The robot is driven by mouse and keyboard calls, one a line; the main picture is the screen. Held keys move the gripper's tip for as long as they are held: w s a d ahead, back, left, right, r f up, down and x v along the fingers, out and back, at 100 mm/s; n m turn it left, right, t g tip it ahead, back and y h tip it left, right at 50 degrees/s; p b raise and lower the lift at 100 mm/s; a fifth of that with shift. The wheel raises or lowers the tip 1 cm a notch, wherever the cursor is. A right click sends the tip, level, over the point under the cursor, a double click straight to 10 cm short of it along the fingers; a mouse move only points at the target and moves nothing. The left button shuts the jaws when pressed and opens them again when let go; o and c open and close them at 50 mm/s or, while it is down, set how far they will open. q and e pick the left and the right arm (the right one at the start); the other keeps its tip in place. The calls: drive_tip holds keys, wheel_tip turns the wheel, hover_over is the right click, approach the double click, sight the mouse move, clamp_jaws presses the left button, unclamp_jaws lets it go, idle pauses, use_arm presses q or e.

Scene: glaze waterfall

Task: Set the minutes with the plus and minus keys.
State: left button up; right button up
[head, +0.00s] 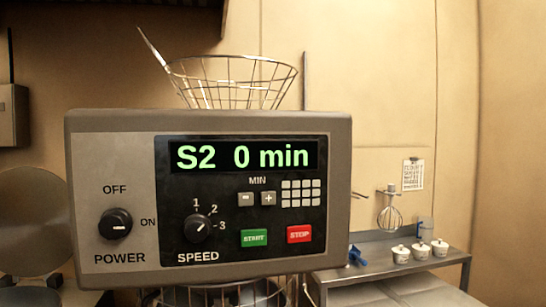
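The control panel (110,160) of the machine fills the middle of the head view. Its display (243,157) reads "S2 0 min" in green. Below it, under the word MIN, are a grey minus key (246,199) and a grey plus key (268,199). The speed knob (198,229) sits at lower left among the marks 1, 2 and 3. The power knob (116,224) is between OFF and ON, its white mark toward ON. A green START key (254,237) and a red STOP key (299,234) are at the bottom. Neither gripper is in view.
A wire guard (232,72) rises behind the panel. A steel table (440,261) at the right carries several small white lidded pots (401,254) and a blue object (356,256). A whisk (390,215) hangs on the wall. The front of the panel is unobstructed.

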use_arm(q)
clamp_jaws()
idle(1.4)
